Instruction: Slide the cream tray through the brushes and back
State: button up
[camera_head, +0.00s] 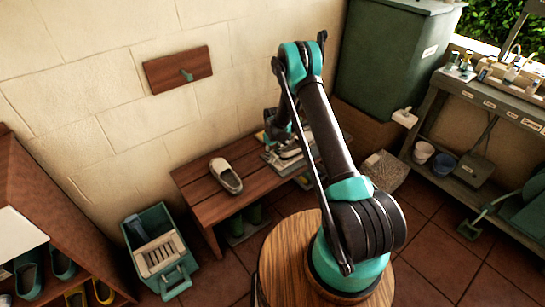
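My arm reaches over a dark wooden bench (203,196). Its far end, with my gripper (279,147), is small and partly hidden behind my own arm links. It is above or at a grey and pale fixture (274,160) on the bench's right part. I cannot make out the brushes or a cream tray there for certain, nor whether the gripper touches anything. Its fingers are too small to tell open from shut. A cream clog (226,175) lies on the bench, left of the fixture and apart from the gripper.
A teal bin (133,243) with a cream slatted piece (159,254) stands on the floor at left. A shoe rack (30,170) is at far left. A green cabinet (385,60) and a shelf (485,95) stand at right.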

notch_tip(320, 180, up, 12)
dwell(0.5)
jog(key=shift+f, duration=0.1)
jog(key=s+d+r+m+t, duration=0.1)
jog(key=s+d+r+m, duration=0.1)
jog(key=s+d+r, duration=0.45)
jog(key=s+d+r+m+t, duration=0.1)
jog(key=s+d+r, duration=0.2)
jog(key=s+r, duration=0.7)
jog(key=s+d+r+m+t, duration=0.1)
jog(key=s+d+r+m, duration=0.1)
jog(key=s, duration=0.8)
jog(key=s+d+r+m+t, duration=0.1)
jog(key=s+d, duration=0.4)
jog(key=s, duration=0.6)
jog(key=shift+r+m, duration=0.6)
jog(key=shift+r, duration=0.25)
